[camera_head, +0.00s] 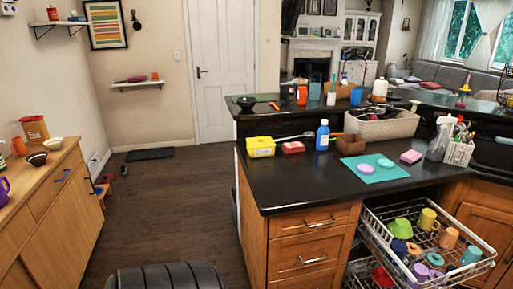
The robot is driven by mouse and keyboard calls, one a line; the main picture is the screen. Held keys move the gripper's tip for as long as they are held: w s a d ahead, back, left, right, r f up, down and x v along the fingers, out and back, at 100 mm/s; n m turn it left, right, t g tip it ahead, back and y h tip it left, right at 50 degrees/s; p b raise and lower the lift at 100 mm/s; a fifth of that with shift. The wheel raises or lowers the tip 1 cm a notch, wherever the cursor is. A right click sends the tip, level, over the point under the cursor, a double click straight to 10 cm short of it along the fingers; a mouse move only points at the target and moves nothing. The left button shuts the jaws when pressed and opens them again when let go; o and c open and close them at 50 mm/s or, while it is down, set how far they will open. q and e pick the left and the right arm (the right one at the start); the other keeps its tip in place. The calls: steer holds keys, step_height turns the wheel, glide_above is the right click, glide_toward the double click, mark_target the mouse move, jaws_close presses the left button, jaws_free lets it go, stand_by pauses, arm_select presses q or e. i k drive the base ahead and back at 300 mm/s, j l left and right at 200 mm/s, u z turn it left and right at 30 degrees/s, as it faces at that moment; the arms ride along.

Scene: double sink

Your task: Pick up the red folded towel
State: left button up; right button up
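A small red folded item, which looks like the red folded towel (293,147), lies on the black counter (290,185) in the head view. It sits right of a yellow tub (260,147) and left of a blue bottle (322,135), apart from both. It is small in the picture, so its folds are hard to make out. Neither of my grippers shows in this view.
A teal mat (372,174) with pink and teal round items lies on the counter, near a brown box (350,144) and a grey basket (382,123). Below, a dish rack (372,222) sticks out. The wooden floor (160,200) left of the counter is mostly clear.

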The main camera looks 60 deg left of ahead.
mark_target(289, 147)
steer(key=u, duration=1.8)
steer(key=z, duration=0.5)
steer(key=i+j+z, duration=0.2)
steer(key=j+z, duration=0.2)
steer(key=i+j+z, duration=0.1)
steer(key=j+z, duration=0.65)
steer(key=j, duration=0.15)
steer(key=j+z, duration=0.35)
steer(key=j, duration=0.2)
steer(key=i, duration=0.05)
